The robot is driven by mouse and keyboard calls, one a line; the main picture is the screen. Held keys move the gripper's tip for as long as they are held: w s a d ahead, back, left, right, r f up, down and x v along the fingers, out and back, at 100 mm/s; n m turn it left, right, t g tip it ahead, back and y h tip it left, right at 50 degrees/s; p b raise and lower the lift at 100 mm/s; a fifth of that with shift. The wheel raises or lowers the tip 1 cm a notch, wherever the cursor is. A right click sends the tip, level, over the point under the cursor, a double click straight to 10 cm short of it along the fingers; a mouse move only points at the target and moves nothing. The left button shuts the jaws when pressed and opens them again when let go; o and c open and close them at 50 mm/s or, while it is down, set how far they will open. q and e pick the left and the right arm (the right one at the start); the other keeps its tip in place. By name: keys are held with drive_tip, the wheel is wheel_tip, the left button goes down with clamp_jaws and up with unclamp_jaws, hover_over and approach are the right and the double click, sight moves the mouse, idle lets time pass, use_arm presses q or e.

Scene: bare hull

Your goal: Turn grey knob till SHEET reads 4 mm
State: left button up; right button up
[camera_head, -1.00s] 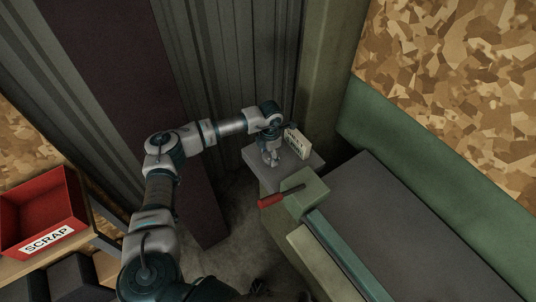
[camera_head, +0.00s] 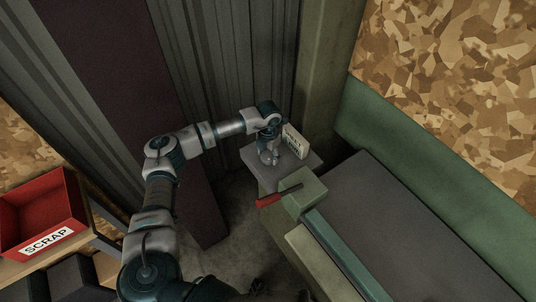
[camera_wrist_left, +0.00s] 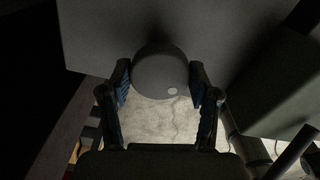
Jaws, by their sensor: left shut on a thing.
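The grey knob (camera_wrist_left: 160,74) shows in the left wrist view as a round grey disc with a pale dot near its lower right edge. My left gripper (camera_wrist_left: 160,82) is shut on it, one finger on each side. In the head view my left gripper (camera_head: 268,156) is at the grey block at the machine's end and mostly hides the knob. A small pale sign plate (camera_head: 296,141) stands just behind the gripper; its marks are too small to read. My right gripper is not in view.
A red-handled lever (camera_head: 278,196) sticks out from the green machine near my left gripper. The machine's grey bed (camera_head: 410,220) stretches to the lower right. A red SCRAP bin (camera_head: 40,212) stands on a shelf at left.

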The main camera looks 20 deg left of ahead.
sight(269, 154)
use_arm(q)
drive_tip(key=shift+w+r, duration=0.2)
drive_tip(key=shift+r, duration=0.05)
drive_tip(key=o, duration=1.1)
drive_tip(key=shift+o, duration=0.2)
drive_tip(key=shift+f, duration=0.15)
wheel_tip(269, 154, up, 12)
